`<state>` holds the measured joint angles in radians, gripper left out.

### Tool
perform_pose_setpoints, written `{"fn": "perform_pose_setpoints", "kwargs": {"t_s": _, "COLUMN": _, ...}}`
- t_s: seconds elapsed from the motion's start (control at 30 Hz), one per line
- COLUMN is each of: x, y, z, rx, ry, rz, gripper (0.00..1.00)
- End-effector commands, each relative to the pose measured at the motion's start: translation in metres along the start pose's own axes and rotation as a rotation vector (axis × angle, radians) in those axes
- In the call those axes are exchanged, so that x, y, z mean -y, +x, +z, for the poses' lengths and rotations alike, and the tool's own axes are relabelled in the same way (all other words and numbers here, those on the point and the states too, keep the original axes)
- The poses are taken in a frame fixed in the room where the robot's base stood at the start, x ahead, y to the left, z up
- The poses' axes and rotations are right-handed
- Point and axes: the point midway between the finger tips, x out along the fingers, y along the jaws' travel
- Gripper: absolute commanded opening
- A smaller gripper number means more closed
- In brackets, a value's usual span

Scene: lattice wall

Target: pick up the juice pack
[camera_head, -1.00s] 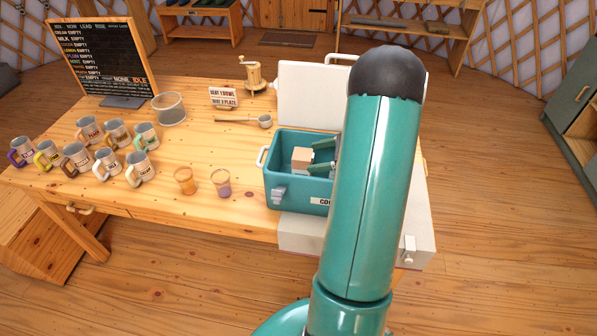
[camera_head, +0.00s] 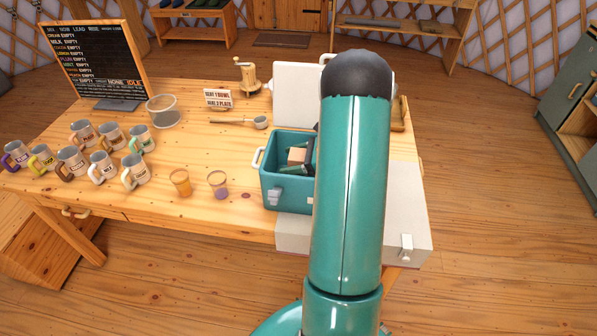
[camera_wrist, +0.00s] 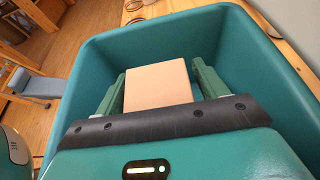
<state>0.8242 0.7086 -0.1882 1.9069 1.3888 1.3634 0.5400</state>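The juice pack looks like a plain peach-coloured box (camera_head: 297,155) inside the teal cooler box (camera_head: 286,194). In the wrist view the pack (camera_wrist: 158,86) stands between the two green fingers of my gripper (camera_wrist: 160,88). The fingers are spread wide, one on each side of the pack, inside the cooler's walls. I cannot tell whether either finger touches it. The pack's lower part is hidden behind the dark bar of my gripper. In the head view my arm covers the right part of the cooler and most of the gripper.
The cooler's teal walls (camera_wrist: 240,40) stand close around my gripper. Two small glasses, one orange (camera_head: 181,183) and one purple (camera_head: 218,185), stand left of the cooler. Several mugs (camera_head: 101,166), a ladle (camera_head: 259,122) and a sign (camera_head: 217,98) are on the wooden table (camera_head: 190,140).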

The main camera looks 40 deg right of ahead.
Motion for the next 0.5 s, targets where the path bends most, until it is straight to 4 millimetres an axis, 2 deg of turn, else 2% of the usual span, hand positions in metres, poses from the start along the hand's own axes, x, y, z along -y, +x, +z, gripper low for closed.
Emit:
{"fn": "perform_pose_setpoints", "kwargs": {"t_s": 0.03, "x": -0.0001, "y": 0.0001, "z": 0.0001, "rx": 0.0, "ry": 0.0, "rz": 0.0, "gripper": 0.61}}
{"fn": "perform_pose_setpoints", "kwargs": {"t_s": 0.2, "x": 0.0, "y": -0.0001, "z": 0.0001, "rx": 0.0, "ry": 0.0, "rz": 0.0, "gripper": 0.27}}
{"fn": "perform_pose_setpoints", "kwargs": {"t_s": 0.3, "x": 0.0002, "y": -0.0003, "z": 0.0005, "rx": 0.0, "ry": -0.001, "rz": 0.0, "gripper": 0.13}}
{"fn": "perform_pose_setpoints", "kwargs": {"t_s": 0.5, "x": 0.0003, "y": -0.0011, "z": 0.0024, "rx": 0.0, "ry": -0.002, "rz": -0.001, "gripper": 0.13}}
